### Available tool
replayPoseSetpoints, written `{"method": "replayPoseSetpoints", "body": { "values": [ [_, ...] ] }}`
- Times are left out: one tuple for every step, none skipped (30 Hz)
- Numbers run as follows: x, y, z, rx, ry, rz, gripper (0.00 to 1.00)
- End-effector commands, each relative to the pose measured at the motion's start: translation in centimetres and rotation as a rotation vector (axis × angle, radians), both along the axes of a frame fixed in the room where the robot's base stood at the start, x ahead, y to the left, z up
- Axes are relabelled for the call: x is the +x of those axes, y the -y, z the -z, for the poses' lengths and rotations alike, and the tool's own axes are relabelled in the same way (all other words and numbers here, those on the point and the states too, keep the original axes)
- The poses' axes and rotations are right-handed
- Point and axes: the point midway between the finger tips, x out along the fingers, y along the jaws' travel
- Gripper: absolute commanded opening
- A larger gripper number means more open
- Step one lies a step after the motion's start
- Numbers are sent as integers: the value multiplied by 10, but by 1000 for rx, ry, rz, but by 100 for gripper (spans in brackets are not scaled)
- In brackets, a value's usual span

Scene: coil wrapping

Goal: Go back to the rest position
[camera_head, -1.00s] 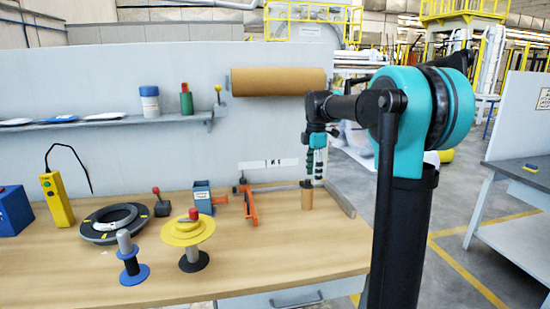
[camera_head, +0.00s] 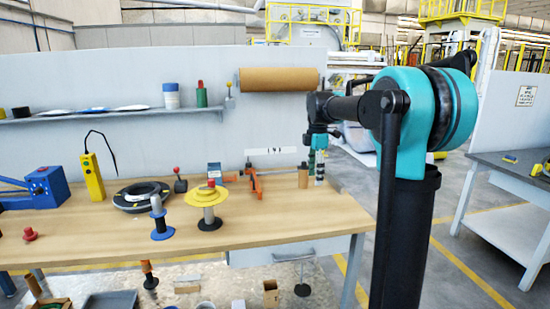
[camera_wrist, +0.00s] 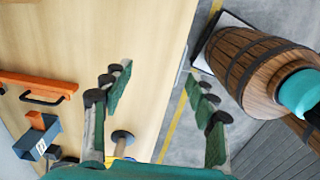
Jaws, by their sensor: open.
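My gripper (camera_head: 316,168) hangs pointing down over the back right part of the wooden workbench (camera_head: 290,222), just right of a small brown cylinder (camera_head: 303,176). In the wrist view my gripper (camera_wrist: 163,92) has its two green-padded fingers spread wide, with nothing held between them. Bare bench top and its edge show beyond the fingers. My arm stretches out from the right side in the head view. I cannot tell whether the fingers touch the cylinder.
An orange clamp (camera_head: 254,183), yellow spool (camera_head: 206,200), blue-based peg (camera_head: 160,218) and dark ring (camera_head: 141,195) stand on the bench. A shelf (camera_head: 90,115) and brown roll (camera_head: 278,79) are behind. A wooden barrel (camera_wrist: 248,62) shows in the wrist view.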

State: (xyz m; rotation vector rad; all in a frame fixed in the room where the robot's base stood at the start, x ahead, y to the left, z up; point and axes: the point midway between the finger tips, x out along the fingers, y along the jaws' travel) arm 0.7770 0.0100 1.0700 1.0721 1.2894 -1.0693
Motion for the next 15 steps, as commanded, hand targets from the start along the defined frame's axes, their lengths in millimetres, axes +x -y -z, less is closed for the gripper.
{"method": "replayPoseSetpoints", "body": {
  "values": [
    [-4, 1, 4, 1, 5, 25, 58],
    [-6, 2, 6, 1, 8, 40, 58],
    [-9, 3, 8, 1, 12, 60, 58],
    [-11, 3, 10, 2, 15, 75, 58],
    [-13, 4, 12, 3, 19, 93, 58],
    [-16, 5, 15, 4, 24, 116, 58],
    [-18, 6, 17, 5, 28, 133, 58],
    [-20, 6, 20, 5, 32, 152, 58],
    [-24, 7, 23, 8, 37, 182, 58],
    [-27, 8, 26, 8, 42, 203, 58],
    [-30, 9, 29, 10, 46, 227, 58],
    [-35, 11, 34, 13, 54, 264, 58],
    [-39, 12, 38, 15, 59, 292, 58],
    [-44, 13, 42, 18, 67, 325, 58],
    [-50, 15, 48, 21, 75, 368, 58]
  ]
}}
